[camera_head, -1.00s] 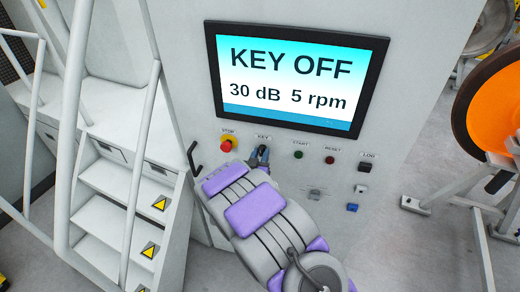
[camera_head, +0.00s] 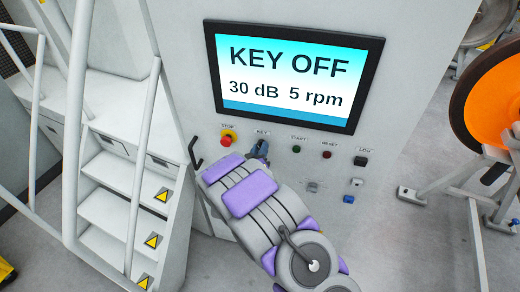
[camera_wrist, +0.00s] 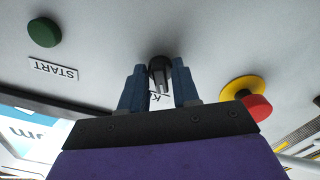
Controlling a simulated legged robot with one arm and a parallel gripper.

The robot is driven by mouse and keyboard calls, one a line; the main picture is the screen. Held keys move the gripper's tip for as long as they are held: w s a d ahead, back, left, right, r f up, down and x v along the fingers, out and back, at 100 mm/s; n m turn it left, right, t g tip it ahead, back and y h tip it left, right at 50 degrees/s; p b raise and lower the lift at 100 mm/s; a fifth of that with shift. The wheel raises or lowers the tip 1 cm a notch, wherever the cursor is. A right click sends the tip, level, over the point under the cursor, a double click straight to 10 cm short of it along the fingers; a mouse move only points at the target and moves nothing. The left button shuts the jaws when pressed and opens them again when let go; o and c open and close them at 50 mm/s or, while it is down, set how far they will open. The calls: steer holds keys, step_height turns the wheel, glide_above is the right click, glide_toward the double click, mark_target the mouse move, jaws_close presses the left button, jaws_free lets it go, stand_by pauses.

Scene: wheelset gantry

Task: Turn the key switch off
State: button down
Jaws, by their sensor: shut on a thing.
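The key switch (camera_wrist: 160,70) is a small dark knob on the grey panel, under the KEY label (camera_head: 262,132). My gripper (camera_head: 261,150) is at the key switch, and its blue fingers (camera_wrist: 159,85) stand on either side of the knob and are shut on it in the wrist view. In the head view my arm hides part of the panel below the switch. The screen (camera_head: 290,75) above reads KEY OFF, 30 dB and 5 rpm.
A red stop button (camera_head: 226,140) on a yellow base is close on the left. A green START button (camera_head: 296,149), a dark red RESET button (camera_head: 327,155) and a black LOG switch (camera_head: 360,161) are on the right. White railed steps (camera_head: 105,210) stand at the left.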

steer(key=shift+a+r, duration=0.1)
steer(key=shift+a, duration=0.05)
steer(key=c, duration=1.2)
jaws_free()
steer(key=shift+o, duration=0.4)
steer(key=shift+a, duration=0.2)
steer(key=shift+d, duration=0.25)
steer(key=s+a, duration=0.3)
steer(key=s, duration=1.4)
steer(key=shift+f+b, duration=0.2)
steer(key=shift+b, duration=0.2)
steer(key=shift+a, duration=0.1)
